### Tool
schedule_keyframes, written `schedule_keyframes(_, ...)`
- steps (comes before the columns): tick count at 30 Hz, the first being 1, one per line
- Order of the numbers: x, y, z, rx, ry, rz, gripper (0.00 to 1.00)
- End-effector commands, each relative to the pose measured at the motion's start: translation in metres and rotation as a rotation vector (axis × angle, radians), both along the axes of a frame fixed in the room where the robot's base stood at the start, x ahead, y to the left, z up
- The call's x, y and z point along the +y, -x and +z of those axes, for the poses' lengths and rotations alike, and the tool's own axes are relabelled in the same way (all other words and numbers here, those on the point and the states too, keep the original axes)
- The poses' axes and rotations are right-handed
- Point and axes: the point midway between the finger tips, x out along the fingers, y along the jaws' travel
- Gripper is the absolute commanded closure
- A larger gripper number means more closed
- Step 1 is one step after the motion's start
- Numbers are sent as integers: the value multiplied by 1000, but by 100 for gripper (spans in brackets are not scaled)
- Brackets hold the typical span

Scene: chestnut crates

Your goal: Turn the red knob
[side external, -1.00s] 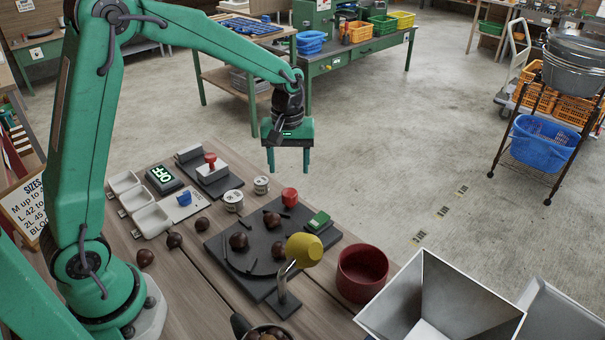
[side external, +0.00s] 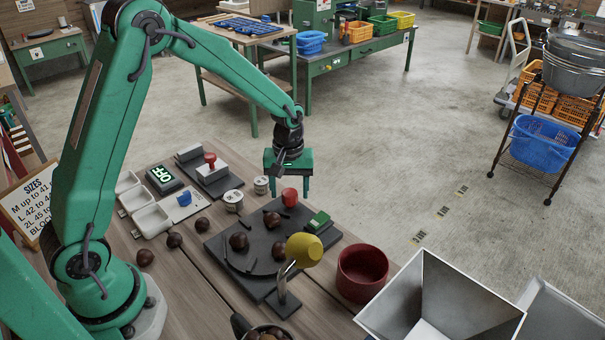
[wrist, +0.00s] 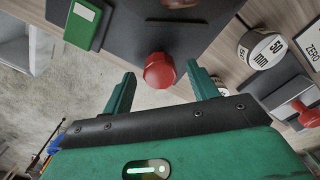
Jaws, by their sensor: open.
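The red knob (side external: 289,195) stands at the far corner of a dark plate (side external: 224,241) on the wooden table. In the wrist view the knob (wrist: 159,71) shows between my two fingertips. My gripper (side external: 291,192) points down with its fingers apart, one on each side of the knob in the picture. The wrist view shows my gripper (wrist: 160,70) open with nothing held. I cannot tell whether a finger touches the knob or how far down the tips reach along it.
Several brown chestnuts (side external: 238,241) lie on the plate. White gauge cylinders (side external: 232,201) stand left of the knob. A metal hopper (side external: 440,300) is at the front right.

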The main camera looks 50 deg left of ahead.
Motion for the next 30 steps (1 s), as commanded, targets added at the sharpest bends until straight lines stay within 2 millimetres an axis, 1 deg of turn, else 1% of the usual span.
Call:
schedule_keyframes(4,0,0,0,0,0,0,41)
schedule_keyframes(5,0,0,0,0,0,0,43)
schedule_keyframes(6,0,0,0,0,0,0,51)
schedule_keyframes(8,0,0,0,0,0,0,63)
schedule_keyframes(9,0,0,0,0,0,0,71)
schedule_keyframes(11,0,0,0,0,0,0,82)
schedule_keyframes(12,0,0,0,0,0,0,86)
schedule_keyframes(23,0,0,1,0,0,-37,86)
schedule_keyframes(30,0,0,1,0,0,-148,86)
